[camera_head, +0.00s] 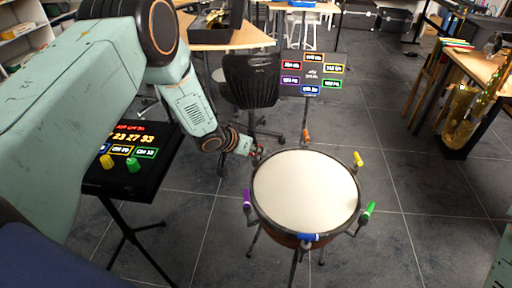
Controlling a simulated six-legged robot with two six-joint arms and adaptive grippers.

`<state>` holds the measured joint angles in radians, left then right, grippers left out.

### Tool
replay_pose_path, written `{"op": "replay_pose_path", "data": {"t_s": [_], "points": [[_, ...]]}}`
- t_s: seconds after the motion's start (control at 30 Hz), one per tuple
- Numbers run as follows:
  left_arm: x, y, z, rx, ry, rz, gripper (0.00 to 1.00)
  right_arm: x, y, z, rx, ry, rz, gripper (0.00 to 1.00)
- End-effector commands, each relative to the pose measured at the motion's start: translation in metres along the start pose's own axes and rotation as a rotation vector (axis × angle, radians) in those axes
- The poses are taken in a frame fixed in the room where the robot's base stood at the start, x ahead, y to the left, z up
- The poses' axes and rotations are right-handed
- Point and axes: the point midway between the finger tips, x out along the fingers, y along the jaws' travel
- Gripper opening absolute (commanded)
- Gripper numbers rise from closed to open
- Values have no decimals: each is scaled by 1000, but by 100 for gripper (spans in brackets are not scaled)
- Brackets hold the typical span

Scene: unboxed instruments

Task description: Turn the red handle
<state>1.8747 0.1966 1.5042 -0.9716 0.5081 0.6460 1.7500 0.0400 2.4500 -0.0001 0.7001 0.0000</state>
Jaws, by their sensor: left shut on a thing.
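A drum (306,190) with a round white head stands on thin legs in the middle of the floor. Coloured handles ring its rim: orange (306,135), yellow (358,159), green (369,210), blue (308,237) and purple (247,199). My left gripper (256,152) reaches in from the left to the upper left of the rim and is shut on the red handle (257,154). The fingers hide most of that handle, and only a small bit of red shows. My right gripper is not in view.
A black sign (312,75) with coloured labels stands behind the drum. A black panel (141,188) on a stand, with yellow and green pieces, is at the left. A black chair (250,80) stands behind my left arm. The floor right of the drum is clear.

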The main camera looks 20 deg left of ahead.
Motion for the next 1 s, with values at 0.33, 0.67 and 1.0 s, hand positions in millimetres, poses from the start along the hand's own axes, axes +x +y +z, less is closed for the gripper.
{"op": "replay_pose_path", "data": {"t_s": [0.33, 0.67, 1.0], "points": [[0, 0, 0, 8, -1, 8, 0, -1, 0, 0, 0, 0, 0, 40], [0, 0, 0, 8, -2, 7, 36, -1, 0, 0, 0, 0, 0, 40], [-2, 0, 0, 7, -2, 7, 36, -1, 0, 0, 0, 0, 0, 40]]}}
